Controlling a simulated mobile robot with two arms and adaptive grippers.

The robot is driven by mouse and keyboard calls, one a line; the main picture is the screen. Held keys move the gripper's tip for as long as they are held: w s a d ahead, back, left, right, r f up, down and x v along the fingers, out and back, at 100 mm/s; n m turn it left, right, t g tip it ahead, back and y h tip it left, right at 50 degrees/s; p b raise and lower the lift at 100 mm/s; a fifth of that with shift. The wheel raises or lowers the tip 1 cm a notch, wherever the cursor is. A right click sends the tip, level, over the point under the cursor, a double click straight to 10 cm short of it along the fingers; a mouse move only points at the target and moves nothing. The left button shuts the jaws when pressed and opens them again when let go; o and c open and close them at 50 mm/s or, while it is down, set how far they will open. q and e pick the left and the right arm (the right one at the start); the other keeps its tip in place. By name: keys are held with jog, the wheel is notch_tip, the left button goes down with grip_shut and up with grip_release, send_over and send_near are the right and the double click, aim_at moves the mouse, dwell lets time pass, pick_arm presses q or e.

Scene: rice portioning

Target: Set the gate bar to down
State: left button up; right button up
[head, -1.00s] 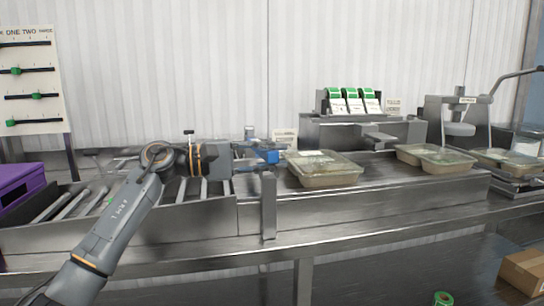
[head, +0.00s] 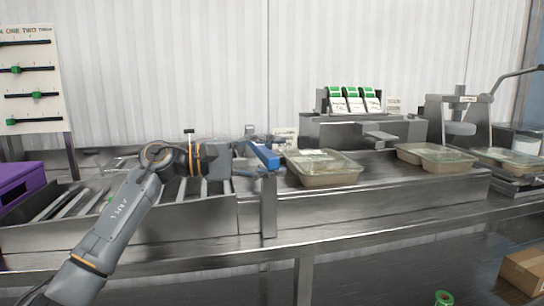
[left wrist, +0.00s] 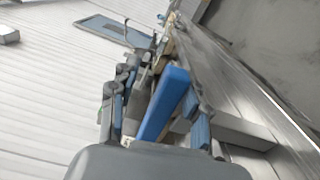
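The gate bar (head: 264,155) is a blue bar above a grey post (head: 269,207) at the right end of the roller section. In the head view it slopes down from upper left to lower right. My left gripper (head: 256,153) reaches it from the left, with one finger above the bar and one below. In the left wrist view the bar (left wrist: 165,100) lies between the two spread fingers (left wrist: 157,125), with a gap showing on its left side. Whether a finger touches the bar is unclear. My right gripper is not in view.
A lidded tray (head: 322,170) stands just right of the post on the steel counter. More trays (head: 440,158) stand farther right. A purple bin (head: 20,187) is at the left, below a board with green sliders (head: 36,85). A cardboard box (head: 525,270) is at lower right.

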pick_arm(q)
jog(key=s+a, duration=0.2)
jog(key=a, duration=0.9)
jog(key=shift+s+a, duration=0.15)
jog(key=shift+a, duration=0.25)
